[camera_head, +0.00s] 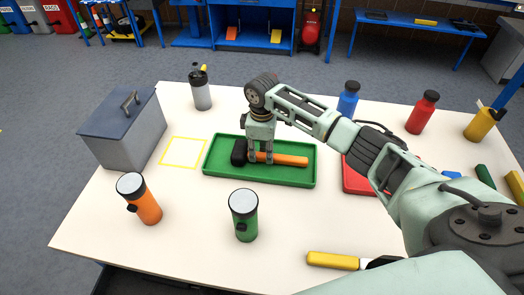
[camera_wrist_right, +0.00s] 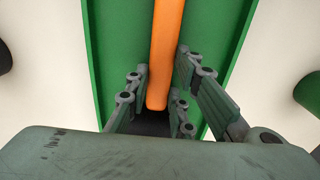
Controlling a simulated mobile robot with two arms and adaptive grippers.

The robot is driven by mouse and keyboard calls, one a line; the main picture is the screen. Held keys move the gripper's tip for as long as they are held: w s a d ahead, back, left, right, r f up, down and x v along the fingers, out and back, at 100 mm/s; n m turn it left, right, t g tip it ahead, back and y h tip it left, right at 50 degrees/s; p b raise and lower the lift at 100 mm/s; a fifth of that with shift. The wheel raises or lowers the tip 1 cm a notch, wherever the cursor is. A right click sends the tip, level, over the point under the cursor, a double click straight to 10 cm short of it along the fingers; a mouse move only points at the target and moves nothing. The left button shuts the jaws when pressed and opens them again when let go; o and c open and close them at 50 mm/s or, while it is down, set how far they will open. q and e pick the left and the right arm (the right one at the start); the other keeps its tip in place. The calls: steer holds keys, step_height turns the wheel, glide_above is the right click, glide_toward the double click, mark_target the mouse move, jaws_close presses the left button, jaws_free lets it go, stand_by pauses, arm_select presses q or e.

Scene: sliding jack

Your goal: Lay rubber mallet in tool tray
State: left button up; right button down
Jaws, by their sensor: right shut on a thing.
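The rubber mallet has a black head (camera_head: 239,151) and an orange handle (camera_head: 290,160). It lies along the inside of the green tray (camera_head: 215,166), head to the left, and appears to rest on the tray floor. My right gripper (camera_head: 261,157) points down into the tray and is shut on the mallet near the head. In the right wrist view the orange handle (camera_wrist_right: 165,45) runs between the fingers, with the green tray walls (camera_wrist_right: 103,50) on both sides; the head is mostly hidden. My left gripper is not in view.
A grey toolbox (camera_head: 125,130) and a yellow outlined square (camera_head: 183,151) are to the left. Orange (camera_head: 140,200) and green (camera_head: 243,217) flashlights stand in front. A red tray (camera_head: 354,181) is partly behind my right arm. Blue (camera_head: 347,100) and red (camera_head: 423,112) bottles stand behind.

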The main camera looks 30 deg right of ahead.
mark_target(262, 154)
steer(key=c, duration=1.5)
jaws_free()
steer(key=shift+c, duration=0.2)
step_height(262, 154, up, 12)
steer(key=shift+b, duration=0.45)
